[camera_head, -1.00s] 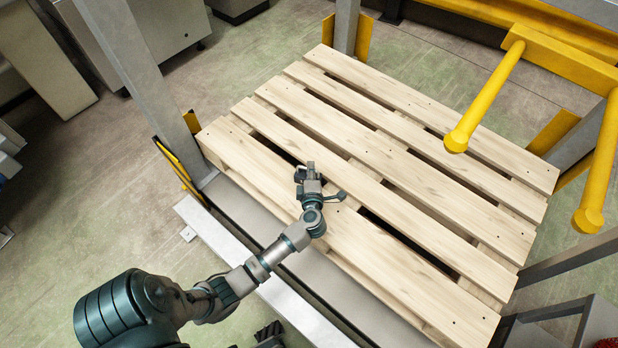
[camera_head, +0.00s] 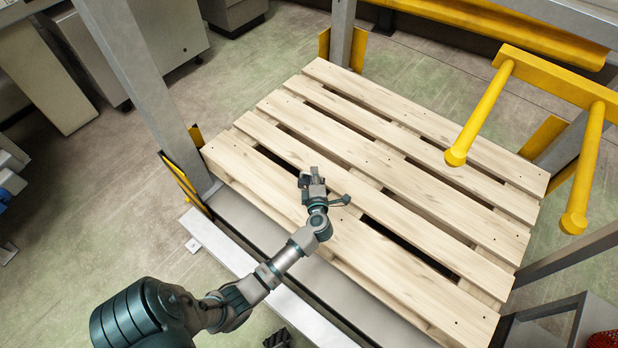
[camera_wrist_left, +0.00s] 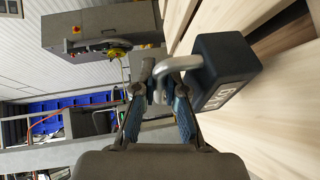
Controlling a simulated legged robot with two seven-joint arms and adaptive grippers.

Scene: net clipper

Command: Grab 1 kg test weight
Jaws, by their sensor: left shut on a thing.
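The test weight (camera_wrist_left: 222,68) is a dark block with pale markings and a curved metal handle, in the left wrist view just right of the fingers. My left gripper (camera_wrist_left: 165,92) is shut on the handle, with a fingertip on each side of it. In the head view my left gripper (camera_head: 312,180) is over the near-left part of the wooden pallet (camera_head: 400,165). The weight is hard to make out there against the dark gripper. Whether it touches the pallet I cannot tell. My right gripper is not in view.
Yellow bars (camera_head: 480,110) jut out over the pallet's right side. A grey post (camera_head: 140,80) stands left of the pallet, and another (camera_head: 342,30) behind it. A grey metal ledge (camera_head: 225,240) runs along the near side. Most pallet slats are bare.

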